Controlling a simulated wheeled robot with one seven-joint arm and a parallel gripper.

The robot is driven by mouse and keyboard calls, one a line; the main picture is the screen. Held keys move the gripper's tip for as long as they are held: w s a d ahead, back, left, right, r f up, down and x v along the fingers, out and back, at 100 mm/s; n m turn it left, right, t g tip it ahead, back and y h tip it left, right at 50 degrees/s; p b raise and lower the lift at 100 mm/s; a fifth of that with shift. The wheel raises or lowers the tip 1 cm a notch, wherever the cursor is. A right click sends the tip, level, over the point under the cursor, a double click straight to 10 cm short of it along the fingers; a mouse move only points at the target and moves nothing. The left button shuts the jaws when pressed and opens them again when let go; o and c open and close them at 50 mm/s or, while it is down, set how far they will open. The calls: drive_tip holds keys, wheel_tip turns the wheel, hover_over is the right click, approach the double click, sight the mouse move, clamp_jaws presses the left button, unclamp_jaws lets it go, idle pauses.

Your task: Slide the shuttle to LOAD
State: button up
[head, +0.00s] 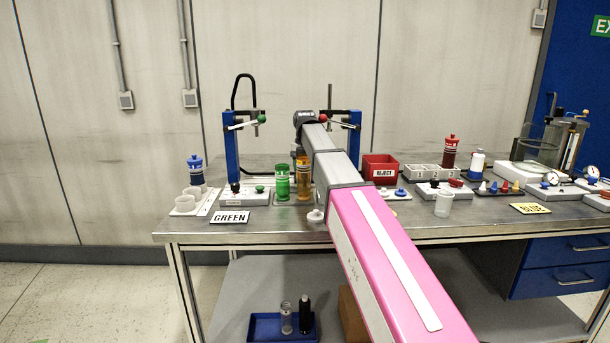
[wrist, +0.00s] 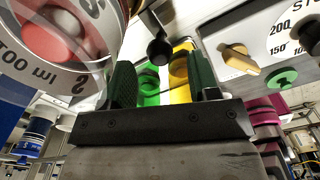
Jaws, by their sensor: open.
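In the wrist view my gripper (wrist: 160,82) is open, its two dark fingers apart. Between and beyond them a green bottle (wrist: 149,85) and a yellow-orange bottle (wrist: 180,80) show. A black ball knob (wrist: 159,51) on a stem is just above the gap. In the head view the green bottle (head: 283,182) and amber bottle (head: 303,178) stand side by side on a low base, partly behind my arm. I cannot clearly make out which part is the shuttle, or any LOAD mark. My gripper is hidden behind my arm in the head view.
A blue-posted stand (head: 232,150) is left of the bottles, behind the GREEN sign (head: 230,217). A red REJECT bin (head: 380,168) is right of my arm.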

drive_tip(key=shift+f, duration=1.45)
drive_tip(key=shift+c, duration=0.3)
clamp_jaws()
drive_tip(key=shift+a, duration=2.2)
drive_tip(key=shift+o, duration=0.3)
unclamp_jaws()
drive_tip(key=shift+r, duration=0.15)
